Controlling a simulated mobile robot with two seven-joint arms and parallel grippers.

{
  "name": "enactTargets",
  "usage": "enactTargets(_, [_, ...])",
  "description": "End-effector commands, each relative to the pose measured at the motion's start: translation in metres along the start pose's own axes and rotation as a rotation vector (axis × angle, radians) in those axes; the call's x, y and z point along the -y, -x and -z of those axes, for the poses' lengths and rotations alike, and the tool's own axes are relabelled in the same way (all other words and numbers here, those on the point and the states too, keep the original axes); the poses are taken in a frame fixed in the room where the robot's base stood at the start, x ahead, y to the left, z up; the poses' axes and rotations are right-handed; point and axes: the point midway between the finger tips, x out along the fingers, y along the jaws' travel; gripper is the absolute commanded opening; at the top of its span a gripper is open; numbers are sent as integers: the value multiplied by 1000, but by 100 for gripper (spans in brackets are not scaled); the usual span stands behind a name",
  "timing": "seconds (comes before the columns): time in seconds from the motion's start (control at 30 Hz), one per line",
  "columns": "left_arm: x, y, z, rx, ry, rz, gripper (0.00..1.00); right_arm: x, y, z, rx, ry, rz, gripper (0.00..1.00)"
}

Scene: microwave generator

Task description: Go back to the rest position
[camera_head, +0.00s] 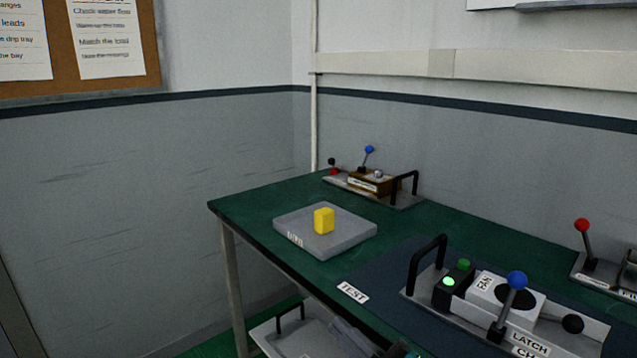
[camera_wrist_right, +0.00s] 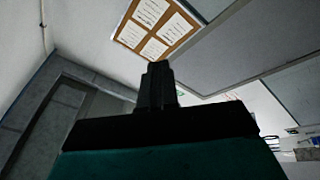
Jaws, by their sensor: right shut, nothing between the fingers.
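My right gripper (camera_wrist_right: 158,68) shows in the right wrist view, with its dark fingers together and nothing between them. It points up toward a cork notice board (camera_wrist_right: 157,28) and the ceiling, with clear air around the fingertips. In the head view neither gripper can be made out. A small teal and dark piece at the bottom edge there is too cut off to identify. My left gripper is in neither view.
A green-topped table (camera_head: 255,203) holds a grey tray (camera_head: 350,243) with a yellow block (camera_head: 324,220) on it. A panel with a blue-knobbed lever (camera_head: 517,281) stands front right, and a red-knobbed lever (camera_head: 582,226) at the right. A lower shelf (camera_head: 300,338) sits below.

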Motion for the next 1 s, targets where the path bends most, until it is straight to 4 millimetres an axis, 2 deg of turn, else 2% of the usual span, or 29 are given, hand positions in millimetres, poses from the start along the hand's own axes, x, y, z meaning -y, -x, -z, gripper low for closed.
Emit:
enactTargets(0.1, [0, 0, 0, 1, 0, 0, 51, 22, 48, -43, 270, -218, -69, 0])
enactTargets(0.17, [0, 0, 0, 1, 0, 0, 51, 36, 76, -62, 407, -323, -97, 0])
enactTargets(0.23, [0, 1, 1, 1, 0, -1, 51, 55, 115, -81, 569, -443, -125, 0])
enactTargets(0.3, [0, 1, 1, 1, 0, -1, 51, 76, 155, -94, 722, -553, -145, 0])
enactTargets(0.4, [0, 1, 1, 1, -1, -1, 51, 102, 207, -102, 903, -682, -163, 0])
enactTargets(0.5, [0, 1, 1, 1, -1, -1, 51, 121, 244, -103, 1026, -769, -174, 0])
enactTargets(0.6, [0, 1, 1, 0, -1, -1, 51, 132, 264, -102, 1094, -816, -177, 0])
enactTargets(0.67, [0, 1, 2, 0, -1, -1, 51, 134, 270, -101, 1112, -828, -179, 0])
enactTargets(1.0, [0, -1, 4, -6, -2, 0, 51, 136, 271, -101, 1117, -830, -178, 0])
